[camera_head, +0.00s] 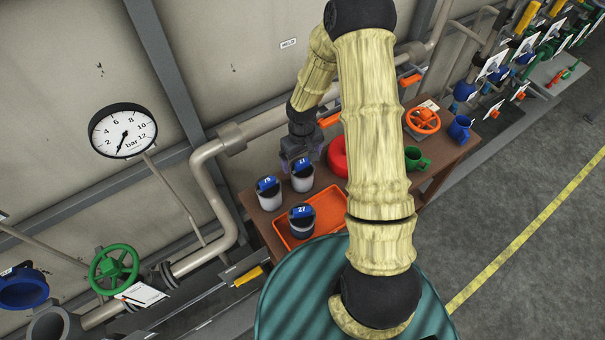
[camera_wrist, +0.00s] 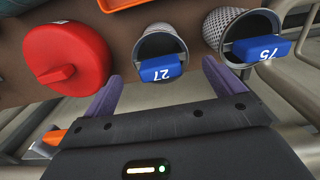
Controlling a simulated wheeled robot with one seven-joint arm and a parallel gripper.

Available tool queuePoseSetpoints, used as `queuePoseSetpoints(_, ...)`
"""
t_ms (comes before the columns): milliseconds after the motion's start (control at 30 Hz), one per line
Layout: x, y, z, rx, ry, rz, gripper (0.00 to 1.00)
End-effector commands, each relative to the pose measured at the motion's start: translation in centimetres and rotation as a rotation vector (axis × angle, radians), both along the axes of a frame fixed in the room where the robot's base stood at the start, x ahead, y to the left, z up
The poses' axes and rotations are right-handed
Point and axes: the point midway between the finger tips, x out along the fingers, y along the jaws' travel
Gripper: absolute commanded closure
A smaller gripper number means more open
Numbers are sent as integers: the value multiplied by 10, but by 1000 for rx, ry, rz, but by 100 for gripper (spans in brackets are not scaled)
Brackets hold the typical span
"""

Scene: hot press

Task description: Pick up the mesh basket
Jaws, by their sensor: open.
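A grey container with a dotted, mesh-like wall and a blue tag reading 75, seemingly the mesh basket (camera_wrist: 229,22), is at the upper right of the wrist view. In the head view it (camera_head: 268,201) stands at the table's left end. My gripper (camera_wrist: 160,73) is open and empty. In the head view my gripper (camera_head: 296,152) is just behind this cup.
An orange tray (camera_head: 279,227) in front holds a dark container (camera_head: 302,229) tagged 27. A red round object (camera_wrist: 67,60) is beside the 27 cup. An orange valve wheel (camera_head: 423,120), green mug (camera_head: 415,160) and blue mug (camera_head: 460,128) stand farther right. Pipes run behind the table.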

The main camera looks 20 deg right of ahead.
Motion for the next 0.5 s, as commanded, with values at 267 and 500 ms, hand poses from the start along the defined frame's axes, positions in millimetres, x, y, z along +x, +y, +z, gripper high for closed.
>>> queuePoseSetpoints(267, -5, 0, -26, 0, 4, 2, 6)
queuePoseSetpoints(500, -4, 0, -48, -1, 2, 1, 6)
